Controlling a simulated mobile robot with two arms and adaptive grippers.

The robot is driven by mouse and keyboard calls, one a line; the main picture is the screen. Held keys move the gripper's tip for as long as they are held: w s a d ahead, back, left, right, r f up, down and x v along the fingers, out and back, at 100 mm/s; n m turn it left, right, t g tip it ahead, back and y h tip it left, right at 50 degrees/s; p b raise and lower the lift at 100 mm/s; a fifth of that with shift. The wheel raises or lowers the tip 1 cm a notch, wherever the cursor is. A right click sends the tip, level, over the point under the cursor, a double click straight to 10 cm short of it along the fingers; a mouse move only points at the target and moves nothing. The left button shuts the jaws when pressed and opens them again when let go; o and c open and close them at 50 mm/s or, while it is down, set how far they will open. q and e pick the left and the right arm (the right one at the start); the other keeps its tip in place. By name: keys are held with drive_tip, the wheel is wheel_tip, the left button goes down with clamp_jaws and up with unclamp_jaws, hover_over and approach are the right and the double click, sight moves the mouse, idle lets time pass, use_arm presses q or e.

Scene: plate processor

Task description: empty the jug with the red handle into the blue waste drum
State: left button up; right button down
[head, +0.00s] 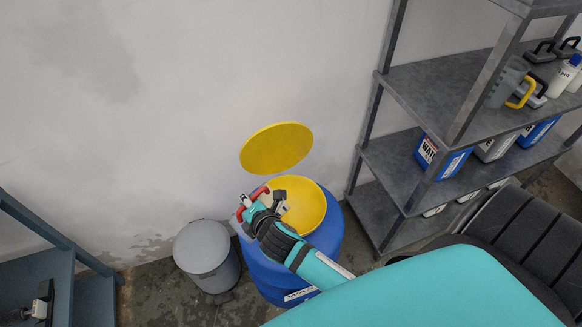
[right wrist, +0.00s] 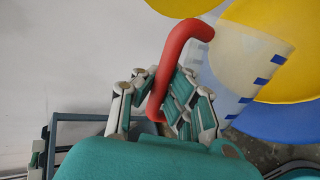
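The blue waste drum (head: 332,245) stands by the wall with a yellow funnel (head: 310,208) on top and its round yellow lid (head: 276,148) raised behind. My right gripper (head: 264,206) is over the left side of the funnel, shut on the red handle (head: 258,192) of the jug. In the right wrist view, the fingers (right wrist: 162,98) sit around the red handle (right wrist: 176,62). The clear jug body (right wrist: 238,62) with blue marks is beside it, in front of the yellow funnel. Its contents and exact tilt cannot be told. My left gripper is not in view.
A grey pedal bin (head: 205,252) stands just left of the drum. A grey metal shelf (head: 430,85) at right holds a jug with a yellow handle (head: 508,88) and several containers. A dark blue-grey rack (head: 60,270) stands at lower left.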

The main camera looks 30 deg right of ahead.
sight(240, 214)
drive_tip(key=shift+a+f+n+h+p, duration=0.2)
drive_tip(key=shift+a+n+h+p, duration=0.1)
drive_tip(key=shift+a, duration=0.45)
drive_tip(key=shift+a+h, duration=0.3)
drive_tip(key=shift+s+f+n, duration=0.1)
drive_tip(key=shift+n, duration=0.2)
drive_tip(key=shift+s+a+f+n+t+h+b, duration=0.1)
drive_tip(key=shift+a+f+n+t+h+b, duration=0.2)
drive_tip(key=shift+a+b, duration=0.35)
drive_tip(key=shift+a+r+n+t+h, duration=0.3)
drive_tip(key=shift+a+r+n+h, duration=0.05)
drive_tip(key=shift+a+n+h, duration=0.15)
use_arm(q)
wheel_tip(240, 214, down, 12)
drive_tip(key=b, duration=1)
use_arm(e)
drive_tip(key=s+a+f+n+t+h, duration=0.1)
drive_tip(key=a+f+n+t+h, duration=0.2)
drive_tip(key=a+f+n, duration=0.3)
drive_tip(key=shift+s+a+n+h, duration=0.15)
drive_tip(key=shift+a+n+h, duration=0.25)
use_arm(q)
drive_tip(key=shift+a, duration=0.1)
